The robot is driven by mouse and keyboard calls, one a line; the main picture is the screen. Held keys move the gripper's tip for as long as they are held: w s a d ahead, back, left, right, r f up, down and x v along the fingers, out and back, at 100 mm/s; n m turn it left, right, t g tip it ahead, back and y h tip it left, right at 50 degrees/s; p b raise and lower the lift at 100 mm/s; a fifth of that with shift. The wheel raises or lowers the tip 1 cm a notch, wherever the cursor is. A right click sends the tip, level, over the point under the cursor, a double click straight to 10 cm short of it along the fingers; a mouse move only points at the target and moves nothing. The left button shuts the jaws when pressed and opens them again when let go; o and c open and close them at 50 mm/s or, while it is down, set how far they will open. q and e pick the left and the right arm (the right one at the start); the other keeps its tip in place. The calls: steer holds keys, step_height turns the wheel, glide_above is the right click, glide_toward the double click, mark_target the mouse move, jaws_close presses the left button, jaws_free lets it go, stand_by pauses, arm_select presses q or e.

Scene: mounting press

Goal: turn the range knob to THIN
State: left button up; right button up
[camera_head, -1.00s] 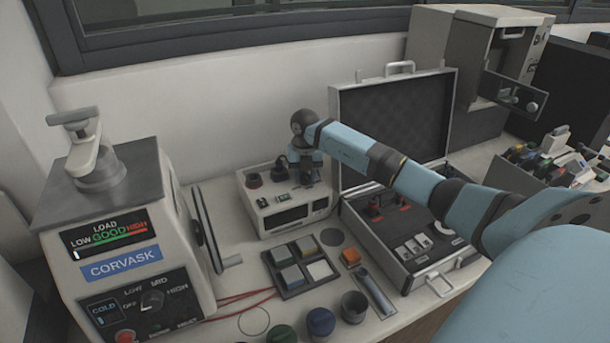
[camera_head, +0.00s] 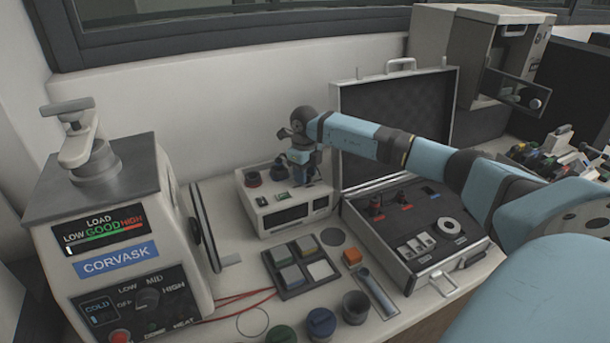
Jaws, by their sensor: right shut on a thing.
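A small beige instrument box (camera_head: 262,218) with two dark display windows on its front stands on the bench near the wall. My right gripper (camera_head: 303,178) points down onto the right part of its top and is shut on a knob there. The fingers cover this knob, so its pointer and any THIN marking cannot be read. My left gripper is not in view.
An open metal case (camera_head: 410,235) stands close on the right, under my right arm. The CORVASK press (camera_head: 100,215) is at left. A tray of coloured square pads (camera_head: 290,283) and several round cups lie in front of the box.

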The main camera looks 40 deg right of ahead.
steer(key=shift+n, duration=0.6)
steer(key=o, duration=0.9)
steer(key=shift+r, duration=0.1)
step_height(320, 180, up, 14)
steer(key=shift+f+b, duration=0.15)
steer(key=shift+b, duration=0.25)
